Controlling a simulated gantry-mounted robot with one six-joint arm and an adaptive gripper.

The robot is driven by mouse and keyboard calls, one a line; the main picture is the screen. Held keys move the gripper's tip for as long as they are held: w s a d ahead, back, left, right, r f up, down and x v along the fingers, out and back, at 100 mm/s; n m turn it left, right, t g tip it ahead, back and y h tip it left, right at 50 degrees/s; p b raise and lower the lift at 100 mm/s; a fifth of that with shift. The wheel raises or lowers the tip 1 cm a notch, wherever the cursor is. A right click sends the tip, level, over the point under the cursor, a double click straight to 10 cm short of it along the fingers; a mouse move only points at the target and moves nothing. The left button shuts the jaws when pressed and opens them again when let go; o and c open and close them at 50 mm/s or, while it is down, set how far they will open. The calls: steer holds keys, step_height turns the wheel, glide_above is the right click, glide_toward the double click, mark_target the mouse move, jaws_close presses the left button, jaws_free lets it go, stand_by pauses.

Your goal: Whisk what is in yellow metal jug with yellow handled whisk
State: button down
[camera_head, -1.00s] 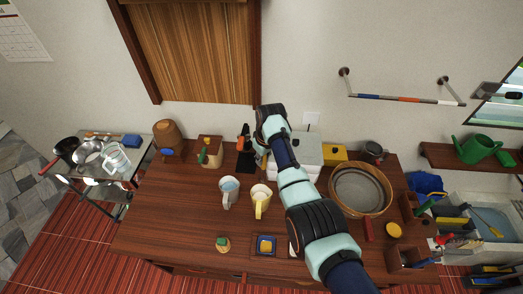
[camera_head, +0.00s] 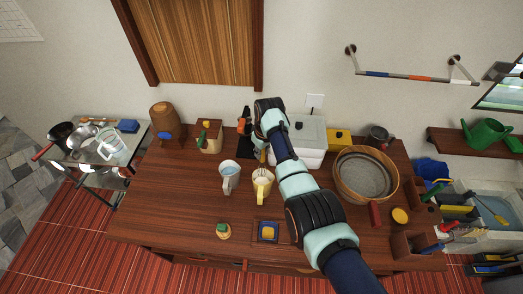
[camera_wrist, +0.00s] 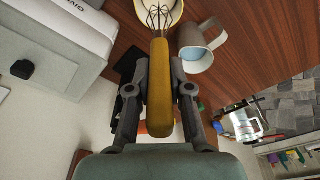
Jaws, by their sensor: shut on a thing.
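The yellow metal jug (camera_head: 262,195) stands upright near the middle of the wooden table. It also shows at the top of the wrist view (camera_wrist: 178,8). My gripper (camera_wrist: 160,75) is shut on the yellow handle of the whisk (camera_wrist: 160,95), with one finger on each side. The whisk's wires point to the jug and overlap its opening; how deep they reach I cannot tell. In the head view my arm covers most of the whisk. The jug's contents cannot be made out.
A grey jug (camera_head: 229,182) with bluish contents stands close left of the yellow jug. A white box (camera_head: 310,140) is behind my arm, and a round wooden sieve (camera_head: 340,185) is to the right. A small pot (camera_head: 223,232) and a square tray (camera_head: 257,240) lie in front.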

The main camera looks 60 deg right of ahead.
mark_target(261, 170)
steer(key=shift+f+b, duration=4.75)
steer(key=shift+f, duration=1.5)
